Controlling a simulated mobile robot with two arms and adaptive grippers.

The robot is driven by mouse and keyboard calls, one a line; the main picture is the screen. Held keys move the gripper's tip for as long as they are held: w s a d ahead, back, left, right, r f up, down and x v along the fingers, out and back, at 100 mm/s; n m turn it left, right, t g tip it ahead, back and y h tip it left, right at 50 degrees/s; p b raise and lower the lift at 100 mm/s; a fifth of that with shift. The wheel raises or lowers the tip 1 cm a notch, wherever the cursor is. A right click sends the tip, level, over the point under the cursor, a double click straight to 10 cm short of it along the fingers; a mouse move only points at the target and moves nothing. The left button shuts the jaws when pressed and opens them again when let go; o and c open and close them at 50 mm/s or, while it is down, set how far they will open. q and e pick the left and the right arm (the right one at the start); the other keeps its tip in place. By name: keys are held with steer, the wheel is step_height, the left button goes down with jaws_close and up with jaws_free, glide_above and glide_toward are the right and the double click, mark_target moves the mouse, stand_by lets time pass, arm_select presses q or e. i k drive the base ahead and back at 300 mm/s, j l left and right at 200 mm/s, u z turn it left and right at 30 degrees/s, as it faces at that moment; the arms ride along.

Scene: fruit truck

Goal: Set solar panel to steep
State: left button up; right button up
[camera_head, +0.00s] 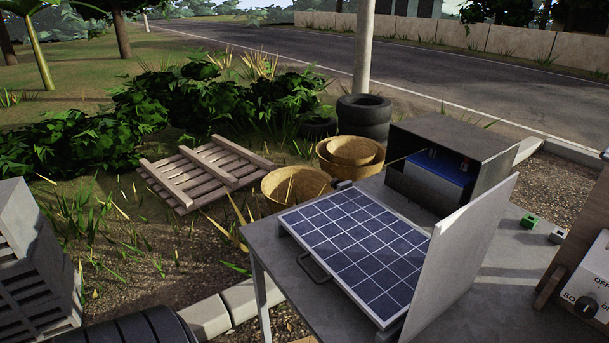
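The solar panel (358,248) is a blue gridded panel in a pale frame, on top of a grey table (267,238). It lies at a low slant, with its right near edge close to an upright grey board (462,262). A dark handle (313,270) sticks out at its left near edge. A small dark part (342,185) sits at its far corner. Whatever supports the panel underneath is hidden. Neither of my grippers is in view.
A grey open box (455,150) with a blue battery-like block (440,178) stands behind the panel. Green (529,221) and pale (557,236) small blocks lie to the right. A control box with a knob (585,307) is at the right edge. Baskets (296,187) and a pallet (205,172) lie beyond the table.

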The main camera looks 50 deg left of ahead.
mark_target(376, 257)
steer(key=u, duration=1.45)
